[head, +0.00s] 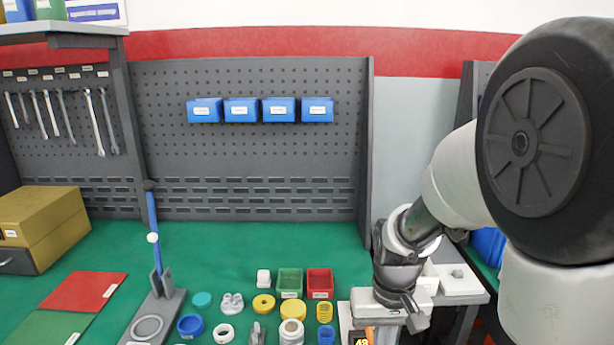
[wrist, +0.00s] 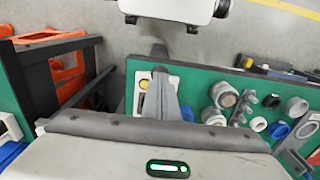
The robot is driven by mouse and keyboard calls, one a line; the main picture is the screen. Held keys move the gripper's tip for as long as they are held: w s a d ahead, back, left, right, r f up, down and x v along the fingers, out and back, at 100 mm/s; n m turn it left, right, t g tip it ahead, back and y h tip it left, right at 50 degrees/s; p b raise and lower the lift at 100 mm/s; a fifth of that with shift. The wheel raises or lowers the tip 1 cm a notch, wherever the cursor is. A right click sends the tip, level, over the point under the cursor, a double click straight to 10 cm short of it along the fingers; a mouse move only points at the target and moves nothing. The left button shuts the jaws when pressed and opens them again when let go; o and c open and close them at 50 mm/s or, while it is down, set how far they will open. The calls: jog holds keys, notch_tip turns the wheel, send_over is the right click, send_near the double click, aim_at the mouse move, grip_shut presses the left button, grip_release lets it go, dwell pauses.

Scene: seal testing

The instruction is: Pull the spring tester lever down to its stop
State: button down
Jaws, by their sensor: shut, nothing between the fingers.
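The spring tester stands on the green bench at the left in the head view. Its blue lever (head: 153,222) is upright, leaning slightly left, with a dark knob on top and a white collar partway up. Its grey base (head: 160,310) has a ring at the near end. What looks like part of that base (wrist: 290,153) shows at the right edge of the wrist view. My gripper (head: 412,312) hangs at the bench's right end, well right of the lever. In the wrist view its fingers (wrist: 161,95) are together and empty, above a white item on the bench.
Rings, cups and springs crowd the bench between my gripper and the tester, with a green bin (head: 290,283) and a red bin (head: 320,283) behind them. A pegboard (head: 250,150) with blue bins stands at the back. Red and green mats lie at the left.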

jog(key=shift+r+p, duration=2.5)
jog(key=shift+r, duration=0.8)
jog(key=s+r+t+p, duration=0.2)
jog(key=s+r+p, duration=0.2)
jog(key=r, duration=0.8)
jog(key=s+r+t+p, duration=0.3)
jog(key=s+r, duration=0.4)
jog(key=r, duration=0.5)
jog(key=shift+r+t+p, duration=0.2)
jog(key=shift+t+p, duration=0.1)
jog(key=shift+p, duration=0.35)
